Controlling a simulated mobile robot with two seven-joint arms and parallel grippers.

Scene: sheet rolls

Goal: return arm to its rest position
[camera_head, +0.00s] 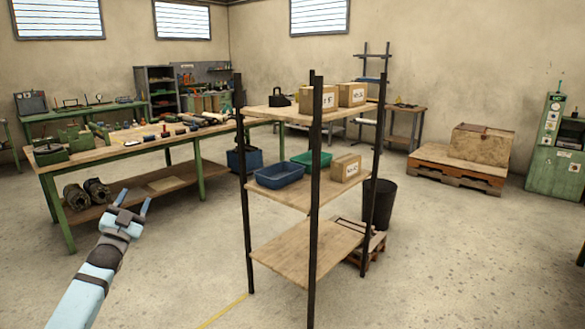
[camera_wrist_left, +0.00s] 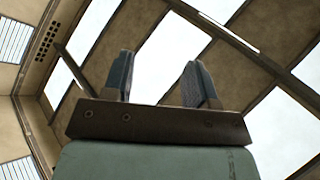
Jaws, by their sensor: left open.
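My left arm comes in from the lower left of the head view, light blue with dark joints. Its gripper (camera_head: 134,200) is raised in front of the green-legged workbench, with its two fingers apart and nothing between them. In the left wrist view the gripper (camera_wrist_left: 160,82) also shows its two fingers spread and empty, pointing up towards the ceiling and its bright skylights. The gripper is clear of the shelf and the bench in the picture. My right gripper is in neither view.
An open shelf rack (camera_head: 300,188) with dark posts stands right of my arm, holding a blue bin (camera_head: 280,175), a green tray (camera_head: 312,159) and cardboard boxes (camera_head: 352,94). A workbench (camera_head: 120,150) with tools stands behind my gripper. The floor (camera_head: 190,265) between arm and rack is bare.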

